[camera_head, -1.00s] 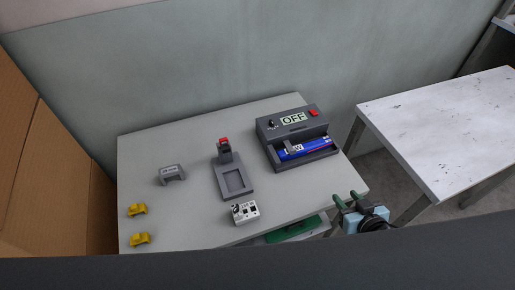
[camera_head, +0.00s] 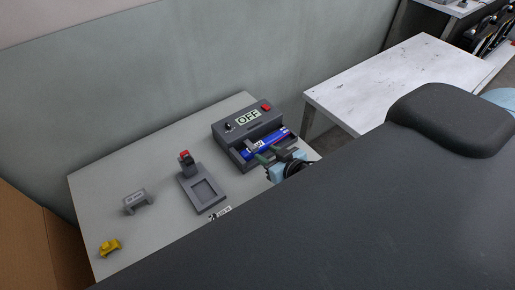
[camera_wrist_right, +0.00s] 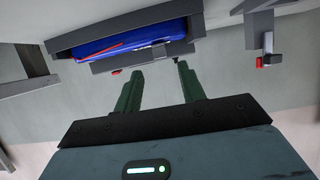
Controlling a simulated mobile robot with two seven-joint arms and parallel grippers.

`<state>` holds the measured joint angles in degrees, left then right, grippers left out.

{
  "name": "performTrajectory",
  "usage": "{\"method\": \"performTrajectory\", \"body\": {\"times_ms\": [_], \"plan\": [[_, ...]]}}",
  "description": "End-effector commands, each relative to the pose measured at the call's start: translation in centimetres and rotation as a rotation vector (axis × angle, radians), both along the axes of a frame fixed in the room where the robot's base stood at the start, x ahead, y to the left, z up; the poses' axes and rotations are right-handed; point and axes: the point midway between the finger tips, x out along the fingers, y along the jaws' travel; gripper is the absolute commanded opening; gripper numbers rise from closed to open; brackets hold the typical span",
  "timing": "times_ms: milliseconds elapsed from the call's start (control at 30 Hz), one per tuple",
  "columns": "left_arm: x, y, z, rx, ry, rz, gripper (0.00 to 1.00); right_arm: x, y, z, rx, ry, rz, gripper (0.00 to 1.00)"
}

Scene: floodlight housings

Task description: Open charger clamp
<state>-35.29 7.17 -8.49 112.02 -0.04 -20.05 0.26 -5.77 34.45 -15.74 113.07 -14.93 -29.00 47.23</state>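The dark grey charger (camera_head: 226,128) stands at the back right of the table, its display reading OFF. A blue battery (camera_head: 270,142) lies in its front tray. A small grey clamp piece (camera_head: 251,144) sits over the battery's left part and is partly hidden by my gripper. My right gripper (camera_head: 263,155) is at the tray's front edge, close to the clamp. In the right wrist view my right gripper (camera_wrist_right: 158,78) has its two green fingers apart with nothing between them. The battery (camera_wrist_right: 110,42) and tray lie just beyond the fingertips. My left gripper is not in view.
A grey stand with a red-topped post (camera_head: 203,190) is left of the charger. A grey bracket (camera_head: 137,201), a yellow part (camera_head: 110,247) and a partly hidden white labelled block (camera_head: 220,214) are on the table (camera_head: 100,190). A white table (camera_head: 375,80) is at right.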

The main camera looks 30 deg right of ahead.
Motion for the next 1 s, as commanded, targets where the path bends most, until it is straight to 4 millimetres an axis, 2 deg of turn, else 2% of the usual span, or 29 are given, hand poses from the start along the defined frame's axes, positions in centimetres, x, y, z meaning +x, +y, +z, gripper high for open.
{"method": "performTrajectory", "body": {"times_ms": [100,333,500,800,833,1000], "plan": [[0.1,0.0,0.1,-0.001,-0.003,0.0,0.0,1.8,0.1,-0.6,-0.001,-0.003,0.0,0.4],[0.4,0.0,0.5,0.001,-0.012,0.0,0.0,4.1,0.3,-1.5,0.001,-0.004,0.0,0.4],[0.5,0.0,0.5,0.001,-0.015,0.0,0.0,4.9,0.4,-1.9,-0.001,-0.002,0.0,0.4],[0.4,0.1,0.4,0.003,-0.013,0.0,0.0,5.0,0.4,-2.1,0.0,-0.001,0.0,0.4],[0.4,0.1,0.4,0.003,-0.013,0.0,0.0,5.0,0.4,-2.1,0.0,-0.001,0.0,0.39],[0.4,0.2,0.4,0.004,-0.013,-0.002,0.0,5.0,0.4,-2.1,0.0,-0.001,0.0,0.16]]}}
